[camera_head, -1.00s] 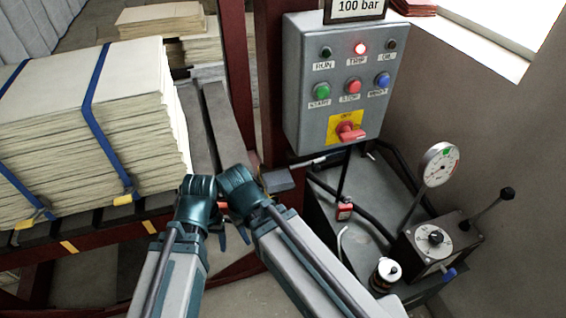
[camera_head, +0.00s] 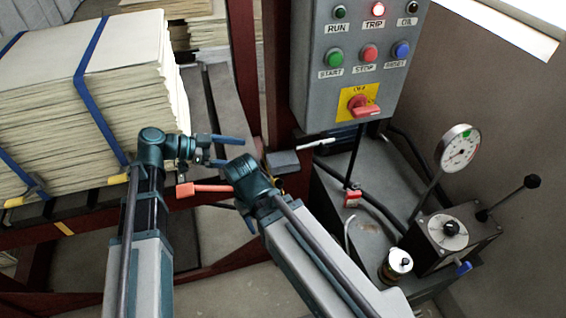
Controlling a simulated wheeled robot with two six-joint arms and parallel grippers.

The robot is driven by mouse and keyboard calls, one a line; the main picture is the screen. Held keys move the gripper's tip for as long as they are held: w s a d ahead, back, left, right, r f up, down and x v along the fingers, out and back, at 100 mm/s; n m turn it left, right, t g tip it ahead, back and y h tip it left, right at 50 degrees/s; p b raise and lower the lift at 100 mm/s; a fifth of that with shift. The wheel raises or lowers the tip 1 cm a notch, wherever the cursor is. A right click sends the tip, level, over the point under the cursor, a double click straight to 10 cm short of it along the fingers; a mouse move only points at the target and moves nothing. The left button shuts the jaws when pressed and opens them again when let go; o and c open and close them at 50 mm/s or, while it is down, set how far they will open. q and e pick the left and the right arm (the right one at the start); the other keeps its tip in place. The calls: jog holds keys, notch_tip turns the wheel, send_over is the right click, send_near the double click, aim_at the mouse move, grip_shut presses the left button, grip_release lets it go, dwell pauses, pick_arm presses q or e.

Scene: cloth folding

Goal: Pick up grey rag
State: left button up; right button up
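I cannot make out a grey rag for certain. A small flat grey piece (camera_head: 283,160) lies on the dark ledge beside the red post, but I cannot tell whether it is cloth. My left gripper (camera_head: 237,152) points right, its dark blue fingers apart with nothing seen between them. It is just left of the grey piece and not touching it. My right gripper (camera_head: 190,189) is in front of the ledge, pointing left.
A strapped stack of pale sheets (camera_head: 85,95) stands close to my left wrist. A grey control box (camera_head: 345,70) hangs at top right. A dark pump unit (camera_head: 380,190) with a gauge (camera_head: 459,147) and lever stands right. A red post (camera_head: 243,60) rises behind my grippers.

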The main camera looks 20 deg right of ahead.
pick_arm(q)
jog(key=b, duration=0.3)
send_near(283, 158)
jog(key=x, duration=0.4)
jog(key=shift+w, duration=0.1)
jog(key=shift+d+f, duration=0.15)
jog(key=shift+d, duration=0.3)
jog(key=shift+b+x, duration=1.25)
jog(key=shift+x, duration=1.35)
jog(key=shift+a+f, duration=0.1)
jog(key=c, duration=1.2)
jog(key=shift+c, duration=0.2)
